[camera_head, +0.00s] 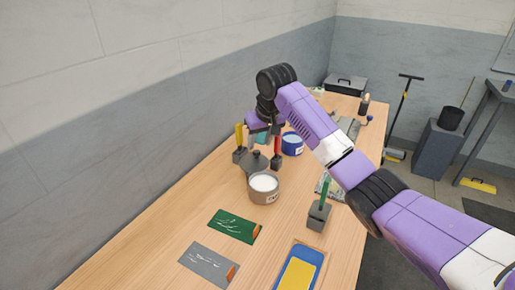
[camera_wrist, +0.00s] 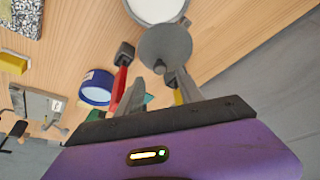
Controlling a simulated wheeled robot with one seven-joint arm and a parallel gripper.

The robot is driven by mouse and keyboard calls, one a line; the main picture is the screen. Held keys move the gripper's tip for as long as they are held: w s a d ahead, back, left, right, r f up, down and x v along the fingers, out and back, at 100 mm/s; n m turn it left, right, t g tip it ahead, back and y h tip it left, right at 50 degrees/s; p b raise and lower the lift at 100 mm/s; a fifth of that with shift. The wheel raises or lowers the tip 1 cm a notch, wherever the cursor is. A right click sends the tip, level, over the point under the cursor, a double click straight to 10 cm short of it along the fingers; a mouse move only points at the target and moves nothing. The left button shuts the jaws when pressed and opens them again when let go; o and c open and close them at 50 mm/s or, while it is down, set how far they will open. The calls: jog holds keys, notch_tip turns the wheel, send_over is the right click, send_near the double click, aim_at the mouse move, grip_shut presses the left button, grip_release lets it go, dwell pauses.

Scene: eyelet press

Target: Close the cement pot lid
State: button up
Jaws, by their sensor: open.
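The cement pot (camera_head: 264,194) is a round grey-brown pot with white contents, on the wooden bench. Its grey round lid (camera_head: 254,162) is open, leaning back behind the rim, with a dark knob on its outer face. In the wrist view the pot (camera_wrist: 157,10) is partly cut off at the top, and the lid (camera_wrist: 166,42) shows its knob facing my camera. My gripper (camera_wrist: 154,80) is open, its fingertips near the lid's knob with nothing visibly held; contact cannot be told. In the head view my wrist is above and behind the lid, and the fingers are hard to make out.
Close by stand a red-handled tool (camera_head: 276,147), a yellow-handled tool (camera_head: 239,138) and a blue-and-white round container (camera_head: 292,144). A green-handled tool (camera_head: 319,214) stands right of the pot. Green and grey cards lie in front. A wall borders the bench on the left.

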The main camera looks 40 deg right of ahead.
aim_at(257, 151)
jog(key=shift+x, duration=2.3)
jog(key=shift+r, duration=0.1)
grip_shut()
